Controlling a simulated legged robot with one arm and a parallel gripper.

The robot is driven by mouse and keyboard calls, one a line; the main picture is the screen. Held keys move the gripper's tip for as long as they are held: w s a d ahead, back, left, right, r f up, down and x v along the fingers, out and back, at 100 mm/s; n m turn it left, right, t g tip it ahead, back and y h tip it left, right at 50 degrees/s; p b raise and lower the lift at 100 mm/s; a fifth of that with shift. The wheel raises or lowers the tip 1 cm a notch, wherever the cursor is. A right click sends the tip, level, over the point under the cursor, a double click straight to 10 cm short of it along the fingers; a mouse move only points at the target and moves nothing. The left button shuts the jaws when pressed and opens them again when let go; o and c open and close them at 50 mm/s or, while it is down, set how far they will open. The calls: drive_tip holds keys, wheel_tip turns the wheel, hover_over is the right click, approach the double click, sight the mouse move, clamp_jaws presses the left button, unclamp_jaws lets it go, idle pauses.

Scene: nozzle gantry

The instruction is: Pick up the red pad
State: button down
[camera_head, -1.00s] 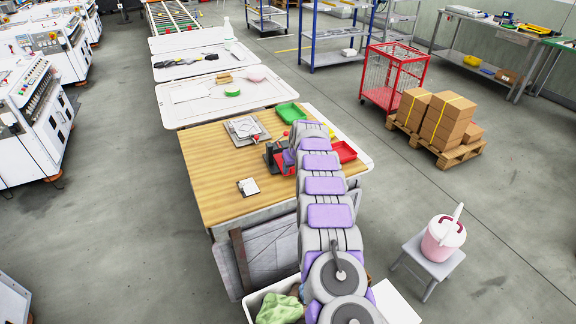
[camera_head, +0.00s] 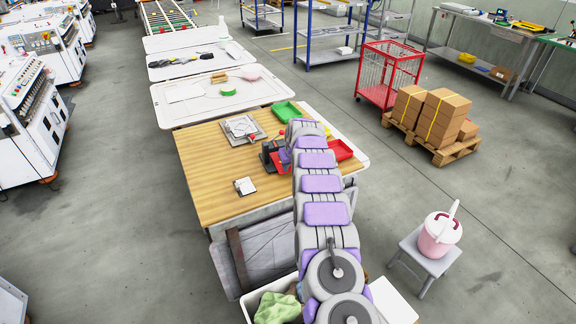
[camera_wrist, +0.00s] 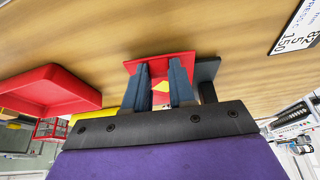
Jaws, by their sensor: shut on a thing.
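The red pad (camera_wrist: 160,63) shows in the wrist view between the two dark fingers of my gripper (camera_wrist: 161,88), with a small yellow patch visible on it. My gripper is shut on the red pad, over the wooden tabletop. I cannot tell whether the pad is clear of the wood. In the head view my gripper (camera_head: 270,153) is at the right part of the table, with red (camera_head: 282,163) showing at it. My arm hides part of the area around it.
The wooden table (camera_head: 207,180) carries a red tray (camera_head: 339,149), a green tray (camera_head: 286,111), a grey plate (camera_head: 243,130) and a white card (camera_head: 245,186). The red tray also shows at the left in the wrist view (camera_wrist: 45,90). The table's left part is clear.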

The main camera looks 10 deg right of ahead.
drive_tip(key=shift+r, duration=0.75)
drive_tip(key=shift+s+d+f, duration=0.15)
drive_tip(key=shift+s, duration=0.2)
drive_tip(key=shift+s+d+p, duration=0.15)
drive_tip(key=shift+s+p, duration=0.25)
drive_tip(key=shift+s, duration=0.65)
drive_tip(key=shift+s+d, duration=0.15)
drive_tip(key=shift+s, duration=0.25)
drive_tip(key=s+d+p, duration=0.2)
drive_tip(key=s+d, duration=0.1)
drive_tip(key=s, duration=1.1)
drive_tip(key=shift+p, duration=0.35)
